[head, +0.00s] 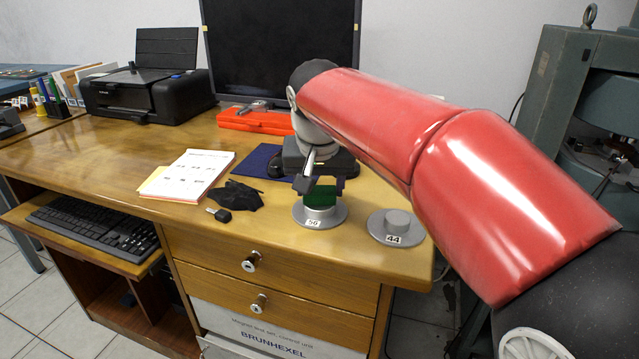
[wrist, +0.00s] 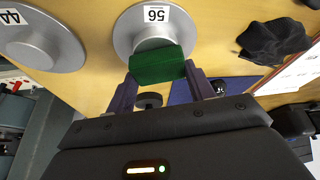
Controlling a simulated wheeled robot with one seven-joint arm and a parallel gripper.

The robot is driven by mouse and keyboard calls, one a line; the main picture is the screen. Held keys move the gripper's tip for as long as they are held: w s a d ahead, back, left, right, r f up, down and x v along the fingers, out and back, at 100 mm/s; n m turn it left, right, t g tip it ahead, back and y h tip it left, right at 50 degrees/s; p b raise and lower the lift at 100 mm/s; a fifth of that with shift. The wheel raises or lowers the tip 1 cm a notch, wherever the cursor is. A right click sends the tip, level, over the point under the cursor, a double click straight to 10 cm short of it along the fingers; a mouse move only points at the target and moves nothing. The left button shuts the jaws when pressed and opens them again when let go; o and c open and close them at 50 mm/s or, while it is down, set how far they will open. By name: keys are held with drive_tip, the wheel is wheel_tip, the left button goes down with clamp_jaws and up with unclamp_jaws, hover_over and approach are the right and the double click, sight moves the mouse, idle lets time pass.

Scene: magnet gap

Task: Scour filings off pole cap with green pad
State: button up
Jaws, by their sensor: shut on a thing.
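My gripper (head: 320,185) is shut on a green pad (wrist: 157,66), which shows between its two fingers in the wrist view. In the head view the green pad (head: 321,196) is at the pole cap labelled 56 (head: 327,217), a grey flanged disc with a raised middle. The pad covers part of that raised middle; I cannot tell whether it presses on it. The cap also shows in the wrist view (wrist: 124,38). A second pole cap, labelled 44 (head: 396,226), stands to the right, apart from the gripper. No filings can be made out on either cap.
A black cloth (head: 238,195) and a small black key-like object (head: 218,214) lie left of cap 56. A paper stack (head: 190,172), blue mat (head: 255,160) and red case (head: 255,121) lie farther back. The desk's front edge is close to both caps.

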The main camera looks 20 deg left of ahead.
drive_tip(key=shift+s+d, duration=0.15)
drive_tip(key=shift+s, duration=0.6)
drive_tip(key=shift+w, duration=0.1)
drive_tip(key=shift+w+a+p, duration=0.2)
drive_tip(key=shift+w+p, duration=0.15)
drive_tip(key=shift+w, duration=0.45)
drive_tip(key=shift+s, duration=0.15)
drive_tip(key=shift+s+d+b, duration=0.2)
drive_tip(key=shift+s+b, duration=0.2)
drive_tip(key=shift+s, duration=0.35)
drive_tip(key=shift+w+a+p, duration=0.25)
drive_tip(key=shift+w+p, duration=0.45)
drive_tip(key=shift+w, duration=0.2)
